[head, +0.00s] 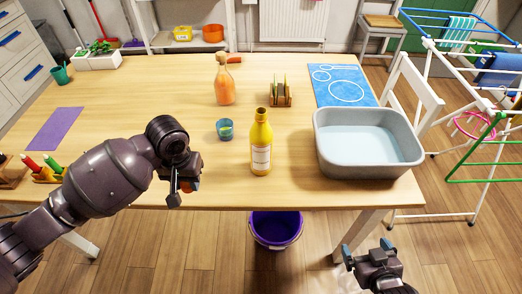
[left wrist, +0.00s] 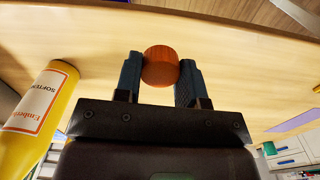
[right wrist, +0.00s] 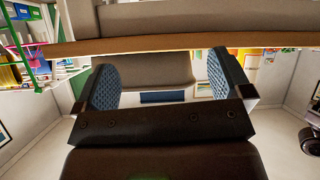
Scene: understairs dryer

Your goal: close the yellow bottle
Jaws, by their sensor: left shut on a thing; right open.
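The yellow bottle (head: 261,147) stands upright on the table, with a white label and a dark, open-looking mouth. It also shows at the left of the left wrist view (left wrist: 38,115). My left gripper (head: 181,188) is shut on a round orange-brown cap (left wrist: 160,66); its fingers (left wrist: 160,75) press it from both sides. In the head view this gripper is left of the bottle, near the table's front edge, apart from it. My right gripper (head: 367,250) is open and empty, in front of and below the table edge; its spread fingers show in the right wrist view (right wrist: 166,78).
A grey basin of water (head: 325,155) stands right of the bottle. A purple bucket (head: 276,230) is on the floor.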

